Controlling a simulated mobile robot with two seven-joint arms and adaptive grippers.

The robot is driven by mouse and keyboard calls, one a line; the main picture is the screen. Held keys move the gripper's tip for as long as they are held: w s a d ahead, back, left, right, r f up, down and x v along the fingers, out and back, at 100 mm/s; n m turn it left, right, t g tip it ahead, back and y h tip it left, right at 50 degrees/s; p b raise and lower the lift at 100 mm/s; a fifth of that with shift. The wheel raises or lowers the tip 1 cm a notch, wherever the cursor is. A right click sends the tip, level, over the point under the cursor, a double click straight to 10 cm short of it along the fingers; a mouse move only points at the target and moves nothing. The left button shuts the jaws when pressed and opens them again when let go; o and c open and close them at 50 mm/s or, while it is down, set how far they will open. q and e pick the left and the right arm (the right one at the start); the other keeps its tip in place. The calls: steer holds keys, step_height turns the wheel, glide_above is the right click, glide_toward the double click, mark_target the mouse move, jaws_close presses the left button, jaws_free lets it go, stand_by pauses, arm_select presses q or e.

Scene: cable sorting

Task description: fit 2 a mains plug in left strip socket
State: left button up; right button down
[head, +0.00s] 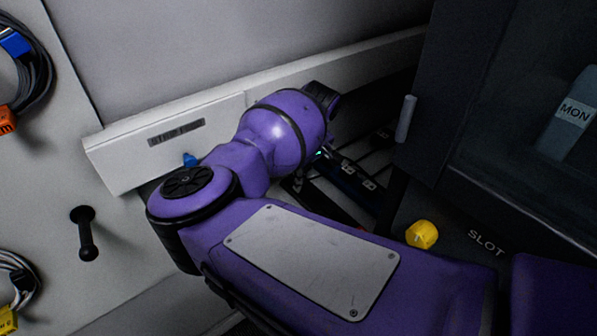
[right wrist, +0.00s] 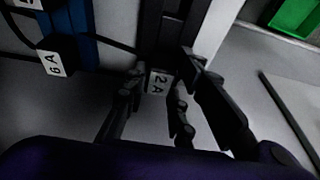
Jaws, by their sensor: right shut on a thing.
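A small dark plug with a white label reading 2 A (right wrist: 158,82) shows in the right wrist view. My right gripper (right wrist: 160,90) is shut on it, with dark fingers on both sides of the label. A dark bar (right wrist: 176,28) lies just beyond the plug; I cannot tell whether the plug is seated in it or only close to it. In the head view my purple right arm hides most of the work spot. Dark strip-like parts with small white labels (head: 350,174) show just past the wrist. My left gripper is not in view.
A blue part with a 6 A label (right wrist: 52,63) and cable is at left in the wrist view; a green bin (right wrist: 295,16) is at upper right. The head view shows a yellow knob (head: 422,234), a dark cabinet (head: 425,125), a white rail (head: 120,165) and hung cables (head: 40,70).

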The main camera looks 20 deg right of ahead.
steer(key=c, duration=1.4)
jaws_free()
steer(key=o, duration=0.5)
steer(key=shift+r+p, duration=1.6)
steer(key=shift+r, duration=1.95)
arm_select(q)
steer(key=shift+t, duration=0.3)
steer(key=w+r, duration=0.2)
steer(key=r, duration=0.2)
steer(key=shift+w+r, duration=0.25)
steer(key=shift+w, duration=0.15)
